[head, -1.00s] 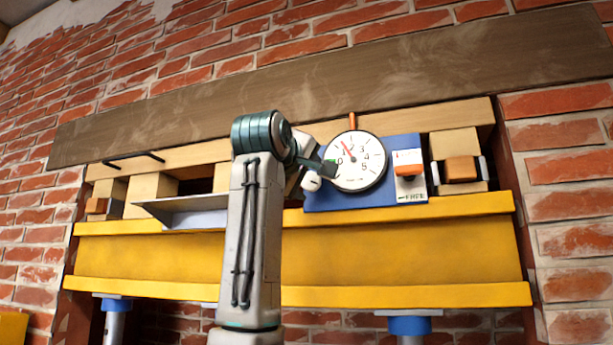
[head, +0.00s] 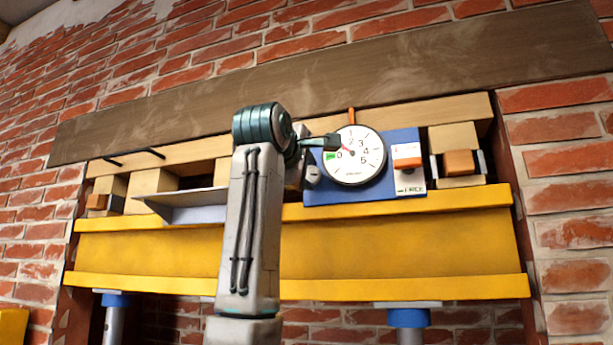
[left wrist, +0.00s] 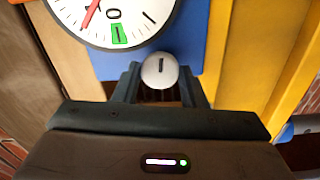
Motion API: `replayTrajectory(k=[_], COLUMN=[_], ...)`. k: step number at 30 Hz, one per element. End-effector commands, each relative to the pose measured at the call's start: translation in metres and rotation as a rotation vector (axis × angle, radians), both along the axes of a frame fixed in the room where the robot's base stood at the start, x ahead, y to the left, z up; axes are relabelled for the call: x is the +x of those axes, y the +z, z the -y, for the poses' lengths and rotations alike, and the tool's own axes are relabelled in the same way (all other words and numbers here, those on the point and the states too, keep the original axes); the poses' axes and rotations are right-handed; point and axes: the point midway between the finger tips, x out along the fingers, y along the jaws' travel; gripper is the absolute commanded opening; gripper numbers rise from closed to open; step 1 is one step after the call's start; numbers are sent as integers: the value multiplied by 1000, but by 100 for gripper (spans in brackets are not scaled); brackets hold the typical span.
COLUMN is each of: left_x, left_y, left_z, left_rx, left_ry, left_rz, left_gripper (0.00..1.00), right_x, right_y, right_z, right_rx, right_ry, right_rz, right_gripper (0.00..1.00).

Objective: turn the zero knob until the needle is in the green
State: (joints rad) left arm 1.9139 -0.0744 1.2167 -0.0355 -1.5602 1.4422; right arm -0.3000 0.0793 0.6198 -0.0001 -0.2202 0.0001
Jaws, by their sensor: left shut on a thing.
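The white gauge (head: 358,169) hangs on a blue plate (head: 402,139). Its red needle points between 0 and 1, off the small green mark (head: 331,156) near 0. The left wrist view also shows the needle (left wrist: 91,14) apart from the green mark (left wrist: 119,34). The round pale zero knob (left wrist: 160,70), with a dark line on its face, is at the gauge's lower left in the head view (head: 313,174). My left gripper (left wrist: 161,84) is shut on the knob, one finger on each side. My right gripper is not in view.
An orange-handled switch (head: 407,161) with a label sits right of the gauge. A yellow beam (head: 400,246) runs below and timber blocks (head: 459,163) stand beside the plate. A grey shelf (head: 190,202) juts out left of my arm.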

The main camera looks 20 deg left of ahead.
Motion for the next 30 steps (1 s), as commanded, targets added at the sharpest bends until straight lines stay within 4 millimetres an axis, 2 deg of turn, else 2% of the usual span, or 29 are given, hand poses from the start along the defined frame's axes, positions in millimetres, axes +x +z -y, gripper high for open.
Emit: replayTrajectory(k=[18,30], left_x=[0,-1], left_y=[0,1], left_z=[-1,-1], left_rx=[-559,-764], left_ry=[0,-1], left_rz=[-16,-22], left_gripper=[15,15], right_x=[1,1], right_y=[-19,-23], right_z=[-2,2], right_rx=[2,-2], right_ry=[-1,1], right_rz=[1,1], right_gripper=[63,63])
